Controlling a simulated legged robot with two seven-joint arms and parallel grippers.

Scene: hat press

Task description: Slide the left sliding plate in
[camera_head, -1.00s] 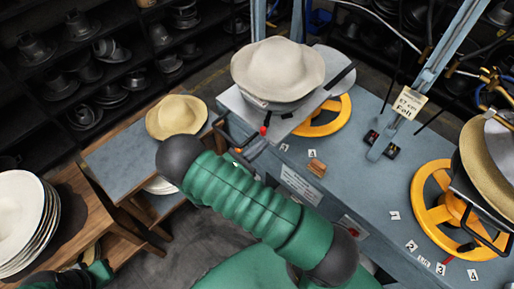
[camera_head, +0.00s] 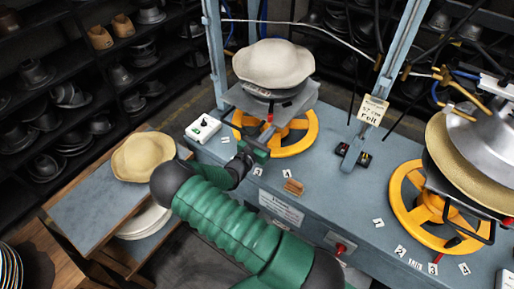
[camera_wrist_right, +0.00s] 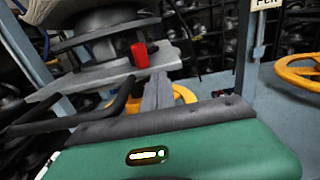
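The left sliding plate (camera_head: 237,97) is a grey metal plate above the left yellow wheel (camera_head: 302,130). A pale felt hat (camera_head: 273,62) rests on the round form over it. In the wrist view the plate's edge (camera_wrist_right: 90,85) shows with a red knob (camera_wrist_right: 140,53) and a black bar handle (camera_wrist_right: 117,103). My right gripper (camera_head: 262,138) is at the plate's front. Its grey fingers (camera_wrist_right: 157,88) look closed together, below the red knob and right of the bar. I cannot tell whether they touch the plate. My left gripper is out of view.
A second press with a yellow wheel (camera_head: 402,208) is at the right. A tan hat (camera_head: 142,157) lies on the side table (camera_head: 92,213) at left. The blue bench between the presses is mostly clear.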

